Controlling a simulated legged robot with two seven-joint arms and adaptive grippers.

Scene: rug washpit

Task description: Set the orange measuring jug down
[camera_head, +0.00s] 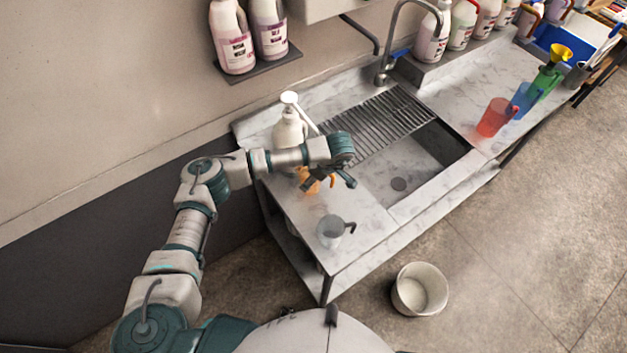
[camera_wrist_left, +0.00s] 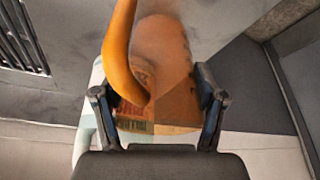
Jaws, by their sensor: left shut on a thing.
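The orange measuring jug (camera_head: 307,181) is at the left end of the marble counter, mostly hidden behind my left gripper (camera_head: 330,181). In the left wrist view the jug (camera_wrist_left: 175,55) is see-through orange with a thick curved handle. My left gripper (camera_wrist_left: 160,105) is shut on the jug, with a finger on each side. I cannot tell whether its base touches the counter. My right gripper is not in view.
A white pump bottle (camera_head: 289,131) stands just behind the jug. A grey clear jug (camera_head: 331,231) stands at the counter's near end. The sink basin (camera_head: 437,147) and drain rack (camera_head: 366,126) lie right. A red jug (camera_head: 495,117) stands farther right. A white bucket (camera_head: 420,289) is on the floor.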

